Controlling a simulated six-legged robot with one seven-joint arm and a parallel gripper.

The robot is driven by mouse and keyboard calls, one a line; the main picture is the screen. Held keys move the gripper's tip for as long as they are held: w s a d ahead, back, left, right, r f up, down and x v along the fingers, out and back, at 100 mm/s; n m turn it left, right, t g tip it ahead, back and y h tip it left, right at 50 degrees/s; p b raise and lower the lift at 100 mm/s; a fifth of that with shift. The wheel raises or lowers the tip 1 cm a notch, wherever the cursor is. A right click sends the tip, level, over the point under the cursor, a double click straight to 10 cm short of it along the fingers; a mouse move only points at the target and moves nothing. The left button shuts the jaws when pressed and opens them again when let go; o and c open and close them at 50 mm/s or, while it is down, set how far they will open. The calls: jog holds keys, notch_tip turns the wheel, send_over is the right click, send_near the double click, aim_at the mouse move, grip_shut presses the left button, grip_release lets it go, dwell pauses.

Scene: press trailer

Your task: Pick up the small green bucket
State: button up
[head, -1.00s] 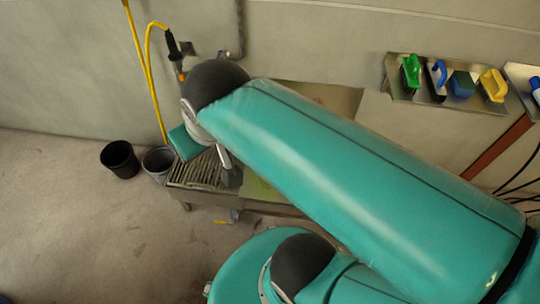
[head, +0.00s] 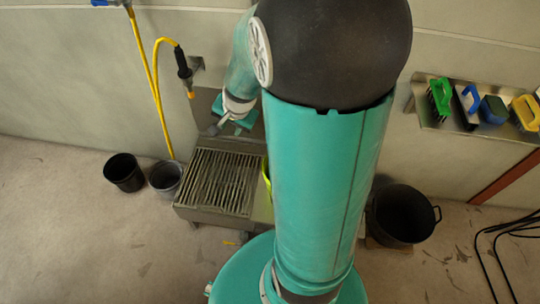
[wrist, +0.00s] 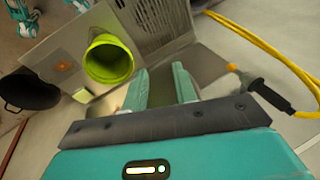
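The small green bucket (wrist: 108,62) is bright yellow-green and sits on the flat metal part of the sink bench, beside the slotted grate, in the wrist view. In the head view only a sliver of the bucket (head: 266,178) shows, as my arm hides the rest. My gripper (wrist: 162,86) is open, with its two fingers apart and nothing between them. The bucket lies to the left of the fingers in the wrist view, apart from them. In the head view my gripper (head: 228,124) is at the back of the bench, above the grate.
A slotted grate (head: 218,182) covers the bench's left part. A yellow hose (head: 165,95) with a black nozzle hangs on the wall. Two dark buckets (head: 124,172) stand on the floor at left. A large black tub (head: 403,214) stands at right. A wall shelf (head: 425,100) holds brushes.

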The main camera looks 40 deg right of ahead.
jog(key=s+d+f+m+g, duration=0.1)
jog(key=s+d+f+m, duration=0.2)
jog(key=f, duration=1)
jog(key=s+d+f+m+g, duration=0.1)
jog(key=s+d+f+m, duration=0.3)
jog(key=f, duration=0.9)
jog(key=s+d+f+m+g, duration=0.1)
jog(key=s+d+f+m, duration=0.3)
jog(key=f, duration=0.9)
jog(key=shift+d+f+m+h, duration=0.1)
jog(key=shift+d+m+h, duration=0.1)
jog(key=shift+d+m, duration=0.7)
jog(key=shift+d+f+m+h, duration=0.15)
jog(key=shift+d+m, duration=0.25)
jog(key=shift+d, duration=0.85)
jog(key=shift+w+f, duration=0.15)
jog(key=shift+f, duration=1.15)
jog(key=shift+w+f, duration=0.15)
jog(key=shift+f, duration=1.15)
jog(key=shift+c, duration=0.2)
grip_shut()
